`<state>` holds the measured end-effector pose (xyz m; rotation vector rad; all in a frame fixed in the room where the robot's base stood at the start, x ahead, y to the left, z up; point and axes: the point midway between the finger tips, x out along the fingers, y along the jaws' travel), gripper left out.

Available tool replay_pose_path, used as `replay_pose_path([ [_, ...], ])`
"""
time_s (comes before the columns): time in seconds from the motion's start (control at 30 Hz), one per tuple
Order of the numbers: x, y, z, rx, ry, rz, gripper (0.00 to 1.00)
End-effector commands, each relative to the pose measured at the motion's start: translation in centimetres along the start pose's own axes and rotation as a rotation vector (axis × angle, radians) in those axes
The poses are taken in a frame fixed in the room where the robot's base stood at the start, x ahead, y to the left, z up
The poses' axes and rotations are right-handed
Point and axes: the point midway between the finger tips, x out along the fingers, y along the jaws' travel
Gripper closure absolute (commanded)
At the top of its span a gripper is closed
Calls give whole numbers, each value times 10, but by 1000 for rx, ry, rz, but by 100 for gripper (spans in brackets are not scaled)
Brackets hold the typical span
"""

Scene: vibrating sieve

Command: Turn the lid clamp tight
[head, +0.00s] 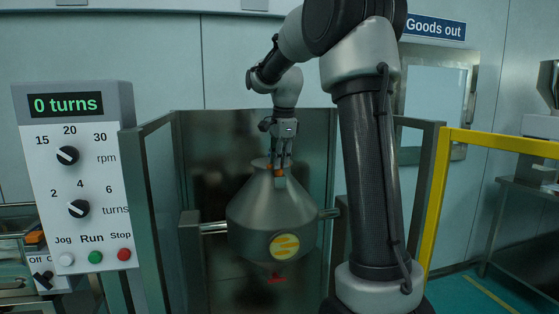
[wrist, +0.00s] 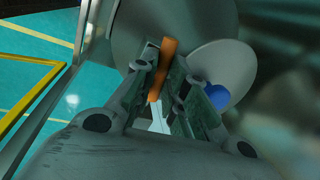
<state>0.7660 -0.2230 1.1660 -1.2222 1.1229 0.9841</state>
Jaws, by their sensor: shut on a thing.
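The lid clamp shows as an orange bar (wrist: 161,68) between the fingers of my gripper (wrist: 166,92) in the wrist view. In the head view my gripper (head: 280,165) points down at the top of a grey cone-shaped vessel (head: 262,218), with a bit of the orange clamp (head: 270,169) at its fingers. My gripper is shut on the clamp. The vessel hangs on side shafts and bears a yellow round mark (head: 285,246). A red part (head: 276,278) shows at its bottom. The fingers hide part of the clamp and lid.
A control panel (head: 75,180) at left reads "0 turns", with two knobs and Jog, Run and Stop buttons. Metal guard posts (head: 160,215) flank the vessel. A yellow rail (head: 438,195) stands at right. A blue round thing (wrist: 215,96) shows beside the fingers in the wrist view.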

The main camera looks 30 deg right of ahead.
Motion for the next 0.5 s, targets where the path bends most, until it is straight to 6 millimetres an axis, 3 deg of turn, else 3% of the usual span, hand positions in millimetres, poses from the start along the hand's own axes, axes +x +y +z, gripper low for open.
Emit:
replay_pose_path([
  [0.5,0,-1,-2,-466,-94,-2,100],
])
